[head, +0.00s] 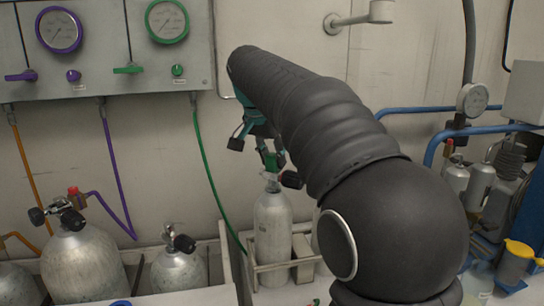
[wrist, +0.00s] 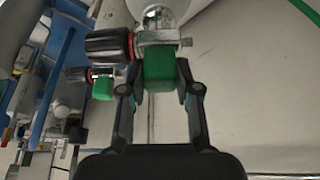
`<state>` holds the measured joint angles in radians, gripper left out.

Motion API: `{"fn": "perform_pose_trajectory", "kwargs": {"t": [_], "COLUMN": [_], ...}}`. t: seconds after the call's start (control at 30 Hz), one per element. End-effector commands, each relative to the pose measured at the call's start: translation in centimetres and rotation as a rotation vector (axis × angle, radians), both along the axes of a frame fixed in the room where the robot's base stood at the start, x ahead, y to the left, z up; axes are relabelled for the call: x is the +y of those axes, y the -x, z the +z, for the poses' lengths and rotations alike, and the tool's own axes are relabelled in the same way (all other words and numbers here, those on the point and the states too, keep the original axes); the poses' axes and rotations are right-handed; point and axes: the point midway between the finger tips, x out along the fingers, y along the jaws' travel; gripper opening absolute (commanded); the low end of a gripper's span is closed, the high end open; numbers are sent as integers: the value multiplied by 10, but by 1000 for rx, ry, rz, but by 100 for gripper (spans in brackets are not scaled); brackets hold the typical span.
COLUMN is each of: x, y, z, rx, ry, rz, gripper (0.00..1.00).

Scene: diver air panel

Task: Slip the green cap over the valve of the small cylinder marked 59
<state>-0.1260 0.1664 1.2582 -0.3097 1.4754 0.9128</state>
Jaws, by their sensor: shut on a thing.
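The green cap (head: 272,160) is in my gripper (head: 262,150), just above the valve of a small pale grey cylinder (head: 272,235). In the wrist view the cap (wrist: 160,70) sits between my two fingers (wrist: 160,88), up against the metal valve (wrist: 160,40) with its black knob (wrist: 108,43). I cannot tell how far the cap is over the valve.
The cylinder stands in a low metal rack (head: 252,272). Larger cylinders (head: 85,265) with black knobs stand to the left. A gauge panel (head: 105,50) with hoses hangs behind. In the wrist view another green cap (wrist: 102,88) shows beside a second black knob (wrist: 76,74).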

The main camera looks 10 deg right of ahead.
Motion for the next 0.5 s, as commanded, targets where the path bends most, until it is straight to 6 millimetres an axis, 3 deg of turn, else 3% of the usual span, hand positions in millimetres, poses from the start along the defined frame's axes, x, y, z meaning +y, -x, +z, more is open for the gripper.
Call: {"fn": "perform_pose_trajectory", "kwargs": {"t": [0.07,0.1,0.2,0.5], "x": [0,0,0,0], "y": [0,0,0,0], "z": [-1,-2,-1,-1], "rx": [0,0,0,0], "ry": [0,0,0,0], "rz": [0,0,0,0], "gripper": [18,35,60,61]}}
